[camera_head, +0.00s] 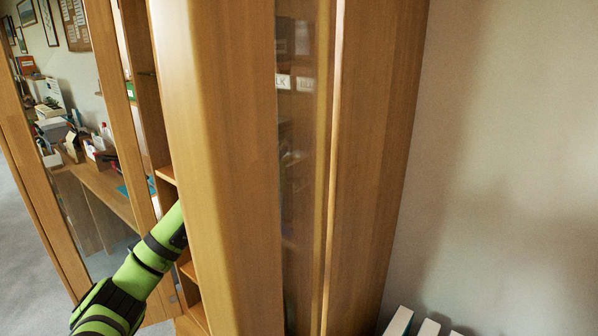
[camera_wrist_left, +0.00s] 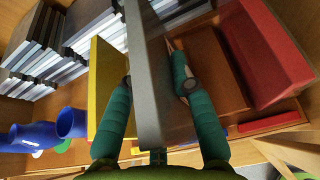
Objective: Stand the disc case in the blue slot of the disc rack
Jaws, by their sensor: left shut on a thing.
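In the left wrist view, my left gripper (camera_wrist_left: 158,84) is shut on a grey, flat case (camera_wrist_left: 147,50), taken to be the disc case. It stands on edge between the two teal fingers, its far end running out of the top of the view. I cannot make out a blue slot. In the head view the gripper is hidden behind the cabinet. My right gripper is not in view.
Several stacked cases (camera_wrist_left: 35,60) lie at the upper left of the wrist view, with blue mugs (camera_wrist_left: 70,123) below them. In the head view, my left arm reaches into a tall wooden cabinet (camera_head: 225,150) with glazed doors. A plain wall (camera_head: 510,130) is at right.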

